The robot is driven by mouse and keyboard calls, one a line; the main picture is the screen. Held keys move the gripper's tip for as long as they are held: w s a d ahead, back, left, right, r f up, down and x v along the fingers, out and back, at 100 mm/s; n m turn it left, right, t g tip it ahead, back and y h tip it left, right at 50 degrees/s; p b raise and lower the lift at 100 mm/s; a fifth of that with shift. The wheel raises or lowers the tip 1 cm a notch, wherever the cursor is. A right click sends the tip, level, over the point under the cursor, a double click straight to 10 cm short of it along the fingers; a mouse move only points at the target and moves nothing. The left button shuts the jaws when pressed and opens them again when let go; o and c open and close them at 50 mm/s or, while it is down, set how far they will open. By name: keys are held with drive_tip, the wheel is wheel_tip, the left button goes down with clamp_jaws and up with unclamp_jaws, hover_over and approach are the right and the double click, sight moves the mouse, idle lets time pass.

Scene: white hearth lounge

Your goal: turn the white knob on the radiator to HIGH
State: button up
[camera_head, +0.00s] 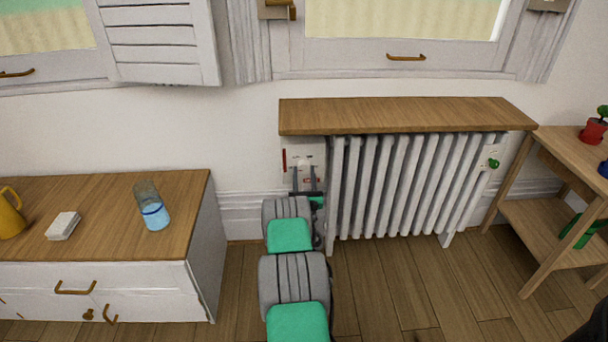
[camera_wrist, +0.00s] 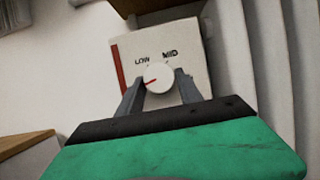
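The white knob (camera_wrist: 159,77) sits on a pale control plate (camera_wrist: 191,42) with a red strip down its left side. Its red pointer mark is on the knob's left, lower than the LOW label. LOW and MID show above the knob; I cannot see a HIGH label. My gripper (camera_wrist: 158,84) has its two grey fingers apart, one at each side of the knob; contact is not clear. In the head view, the plate (camera_head: 293,158) is at the left end of the white radiator (camera_head: 395,190), and my gripper (camera_head: 305,180) is in front of it, hiding the knob.
A wooden shelf board (camera_head: 400,115) overhangs the radiator and plate. A green knob (camera_head: 493,163) is at the radiator's right end. A cabinet (camera_head: 100,190) with a glass (camera_head: 152,207) stands left; a wooden side table (camera_head: 560,160) stands right. Floor before the radiator is clear.

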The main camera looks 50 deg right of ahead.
drive_tip(key=c, duration=0.8)
